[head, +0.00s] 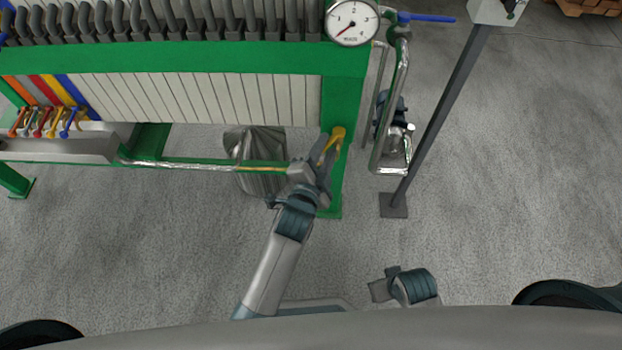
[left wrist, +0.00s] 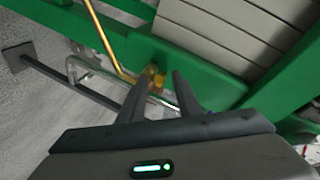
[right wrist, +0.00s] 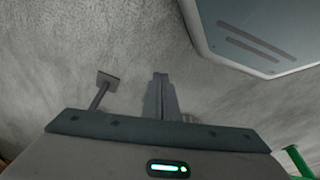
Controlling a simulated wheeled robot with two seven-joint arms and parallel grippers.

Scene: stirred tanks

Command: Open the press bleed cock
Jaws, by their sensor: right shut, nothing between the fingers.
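The likely bleed cock is a yellow lever (head: 333,141) at the right leg of the green press frame. In the left wrist view a long yellow bar (left wrist: 108,45) runs down to a brass-coloured body (left wrist: 155,79) against the green frame. My left gripper (head: 326,168) is at the lever's lower end in the head view. In the left wrist view its two fingers (left wrist: 159,92) are spread, with the brass body beyond and between their tips; contact is unclear. My right gripper (right wrist: 160,78) is shut and empty, low over the floor, away from the press; it also shows in the head view (head: 376,290).
A pressure gauge (head: 352,22) and a blue lever (head: 427,17) sit at the frame's upper right. A grey post (head: 440,110) stands right of the piping. Several coloured levers (head: 45,122) are at the left. A metal bucket (head: 262,180) stands under the press. The foreground floor is clear.

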